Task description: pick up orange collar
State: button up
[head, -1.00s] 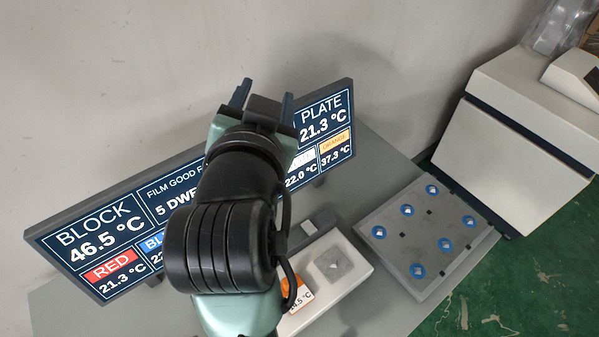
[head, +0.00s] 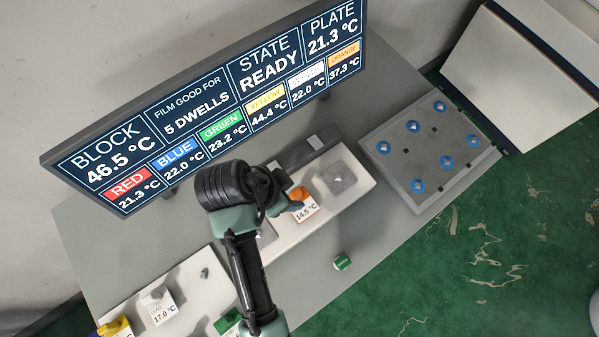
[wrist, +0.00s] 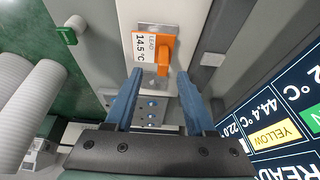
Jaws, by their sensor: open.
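The orange collar (head: 297,196) sits on a pale tray on the table, with a white label reading 14.5 °C beside it. In the wrist view the orange collar (wrist: 164,52) lies just beyond and between the fingertips, on a grey square pad. My gripper (wrist: 159,78) has its two blue fingers spread apart with nothing between them. The fingers appear apart from the collar; the exact gap is hard to tell. In the head view my own arm hides the fingers.
The pale tray (head: 361,187) also has a grey square at its right. A grey plate with blue-ringed holes (head: 398,172) is at the right. The display screen (head: 215,105) stands behind. Another pale tray (head: 196,283) is at lower left.

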aim_at(295, 193)
jog(key=shift+w+p+x, duration=0.1)
jog(key=shift+p+x, duration=0.35)
jog(key=shift+x, duration=0.9)
jog(key=shift+w+p+x, duration=0.15)
jog(key=shift+p+x, duration=0.3)
jog(key=shift+x, duration=0.95)
jog(key=shift+a, duration=0.1)
jog(key=shift+c, duration=0.2)
jog(key=shift+r, duration=0.1)
grip_shut()
